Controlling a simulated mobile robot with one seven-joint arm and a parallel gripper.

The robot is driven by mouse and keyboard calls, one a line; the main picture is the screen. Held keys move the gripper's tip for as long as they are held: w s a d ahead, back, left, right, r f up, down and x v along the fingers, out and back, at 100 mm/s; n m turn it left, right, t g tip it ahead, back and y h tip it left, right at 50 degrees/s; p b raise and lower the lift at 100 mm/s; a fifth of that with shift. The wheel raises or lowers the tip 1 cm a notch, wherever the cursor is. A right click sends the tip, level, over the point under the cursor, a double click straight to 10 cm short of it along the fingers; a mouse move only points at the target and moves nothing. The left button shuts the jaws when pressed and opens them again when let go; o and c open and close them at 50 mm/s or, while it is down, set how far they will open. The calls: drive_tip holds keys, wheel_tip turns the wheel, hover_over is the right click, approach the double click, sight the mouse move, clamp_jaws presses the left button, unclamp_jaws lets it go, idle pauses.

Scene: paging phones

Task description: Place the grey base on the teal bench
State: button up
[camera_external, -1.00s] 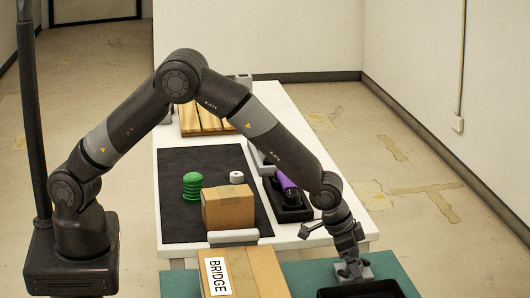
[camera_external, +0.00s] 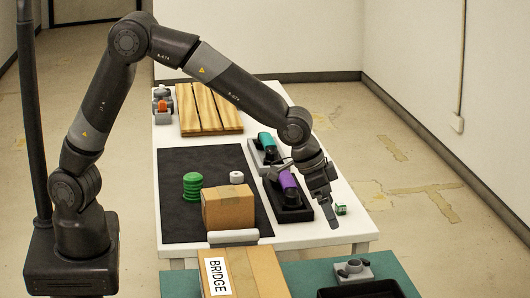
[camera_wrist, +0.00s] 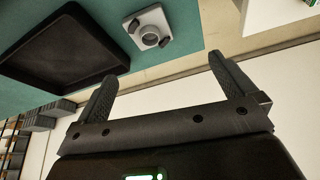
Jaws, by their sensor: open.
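The grey base (camera_external: 354,271), a square plate with a round socket and dark lugs, sits flat on the teal bench (camera_external: 395,268), behind the black tray. In the wrist view the grey base (camera_wrist: 150,30) lies beside the tray on the teal surface, apart from my fingers. My gripper (camera_external: 331,208) is raised above and behind the base, clear of it. In the wrist view my gripper (camera_wrist: 163,72) has its fingers wide apart with nothing between them.
The black tray (camera_wrist: 62,62) is beside the base. A cardboard box marked BRIDGE (camera_external: 262,272) stands on the bench's left.

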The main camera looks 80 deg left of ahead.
drive_tip(key=s+a+r, duration=1.1)
drive_tip(key=s+r, duration=0.1)
drive_tip(key=s, duration=0.3)
drive_tip(key=s+a, duration=0.3)
drive_tip(key=s, duration=0.7)
drive_tip(key=s+a+r+n+t, duration=0.1)
drive_tip(key=s+a, duration=0.2)
drive_tip(key=s, duration=0.7)
drive_tip(key=shift+s+a+r+n+y, duration=0.15)
drive_tip(key=shift+s+a+n+y, duration=0.15)
drive_tip(key=shift+s+a+y, duration=0.1)
